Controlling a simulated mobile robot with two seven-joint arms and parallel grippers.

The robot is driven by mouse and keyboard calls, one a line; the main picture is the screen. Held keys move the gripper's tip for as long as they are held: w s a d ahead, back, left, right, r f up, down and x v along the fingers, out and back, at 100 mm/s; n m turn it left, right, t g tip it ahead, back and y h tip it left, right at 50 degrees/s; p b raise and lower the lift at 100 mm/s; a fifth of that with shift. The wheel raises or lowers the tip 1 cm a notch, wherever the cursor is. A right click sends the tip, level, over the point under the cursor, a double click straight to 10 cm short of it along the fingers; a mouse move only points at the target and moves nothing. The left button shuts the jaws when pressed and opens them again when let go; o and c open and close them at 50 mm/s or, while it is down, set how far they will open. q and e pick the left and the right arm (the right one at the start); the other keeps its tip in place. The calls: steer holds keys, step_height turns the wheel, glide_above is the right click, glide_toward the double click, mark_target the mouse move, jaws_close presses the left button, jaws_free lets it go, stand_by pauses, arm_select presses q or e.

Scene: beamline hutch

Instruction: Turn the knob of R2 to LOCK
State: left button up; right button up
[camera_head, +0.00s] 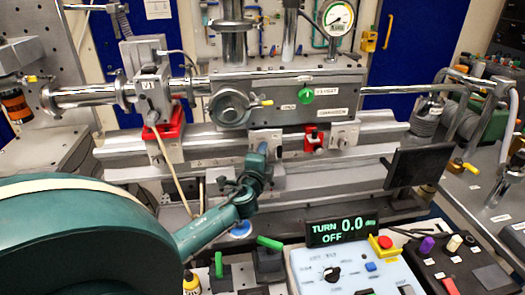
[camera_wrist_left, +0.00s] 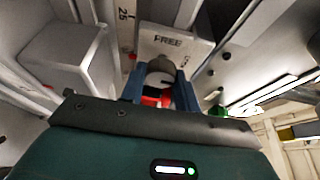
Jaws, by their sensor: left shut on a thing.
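A rail block (camera_head: 268,136) stands at the middle of the bench rail, behind my left gripper (camera_head: 262,150). In the left wrist view my left gripper (camera_wrist_left: 160,80) has its two blue fingers on either side of a small grey round knob (camera_wrist_left: 160,70), shut on it. A light plate marked FREE (camera_wrist_left: 168,40) is just beyond the knob. Something red shows below the knob between the fingers. I cannot read an R2 or LOCK mark, and the fingers hide most of the knob in the head view. My right gripper is not in view.
A display (camera_head: 342,230) reads TURN 0.0 deg, OFF. A red clamp block (camera_head: 165,135) stands left on the rail, and a small red part (camera_head: 313,139) right. A control box (camera_head: 350,270) is in front. A dark screen (camera_head: 405,165) stands at the right.

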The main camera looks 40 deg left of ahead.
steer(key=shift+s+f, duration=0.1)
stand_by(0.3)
arm_select(q)
steer(key=o, duration=1)
steer(key=shift+b+v, duration=1.15)
steer(key=shift+v, duration=5.45)
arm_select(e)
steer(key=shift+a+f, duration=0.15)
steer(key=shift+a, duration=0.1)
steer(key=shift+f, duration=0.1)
